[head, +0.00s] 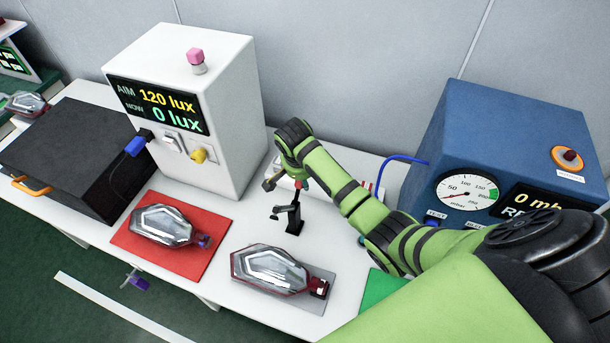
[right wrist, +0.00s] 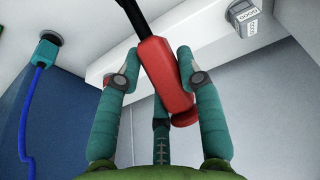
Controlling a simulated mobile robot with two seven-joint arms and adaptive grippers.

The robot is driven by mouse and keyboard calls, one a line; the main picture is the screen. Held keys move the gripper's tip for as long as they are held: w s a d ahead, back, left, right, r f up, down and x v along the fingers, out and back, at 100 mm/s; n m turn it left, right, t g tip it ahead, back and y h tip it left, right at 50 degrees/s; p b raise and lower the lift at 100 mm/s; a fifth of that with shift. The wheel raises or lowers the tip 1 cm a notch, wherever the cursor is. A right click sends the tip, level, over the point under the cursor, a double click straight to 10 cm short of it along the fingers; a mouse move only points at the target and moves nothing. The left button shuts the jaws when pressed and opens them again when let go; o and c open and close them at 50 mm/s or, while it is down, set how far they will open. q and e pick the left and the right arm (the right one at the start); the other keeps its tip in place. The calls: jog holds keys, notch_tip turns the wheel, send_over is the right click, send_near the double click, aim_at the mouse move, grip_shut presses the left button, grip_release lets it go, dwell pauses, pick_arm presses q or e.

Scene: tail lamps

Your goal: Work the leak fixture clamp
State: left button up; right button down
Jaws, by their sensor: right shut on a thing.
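The leak fixture clamp is a small black toggle clamp (head: 294,226) standing behind the lamp on a grey plate (head: 317,302). In the right wrist view, its red handle (right wrist: 166,75) rises on a dark lever between my teal fingers. My right gripper (right wrist: 160,84) is shut on this red handle. In the head view my green right arm reaches in from the right and bends down over the clamp, so the grip itself is mostly hidden. A clear and dark red tail lamp (head: 272,268) lies on the grey plate. My left gripper is not in view.
A white lux box (head: 225,100) stands at back. Another lamp (head: 160,226) lies on a red mat (head: 195,265). A black box (head: 70,150) is at left.

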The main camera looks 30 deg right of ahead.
jog(key=shift+s+a+r+t+h, duration=0.2)
jog(key=shift+t+h, duration=0.1)
jog(key=shift+h, duration=0.2)
jog(key=c, duration=0.8)
grip_release()
jog(key=shift+v, duration=6)
